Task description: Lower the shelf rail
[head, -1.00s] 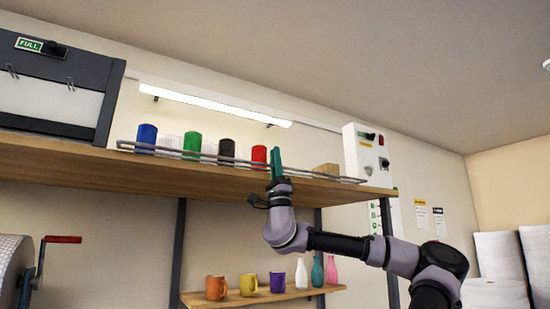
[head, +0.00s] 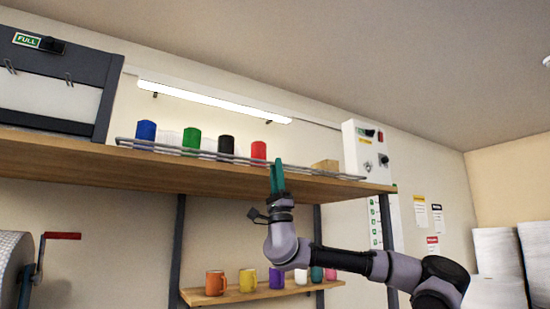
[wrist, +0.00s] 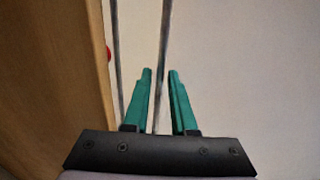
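The shelf rail (head: 208,154), a pair of thin grey wires, runs along the front edge of the upper wooden shelf (head: 150,176), in front of several cups. My gripper (head: 277,178), with teal fingers, is at the shelf's front edge, right of the red cup. In the wrist view the gripper (wrist: 160,74) has its two fingers apart. One wire of the rail (wrist: 164,40) runs in the gap between them, and the other passes to the left of both fingers. Whether the fingers touch the wire cannot be told.
Blue (head: 146,130), green (head: 192,138), black (head: 225,144) and red (head: 258,150) cups stand behind the rail. A cardboard box (head: 325,167) is at the right. A white control box (head: 368,150) hangs on the wall.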

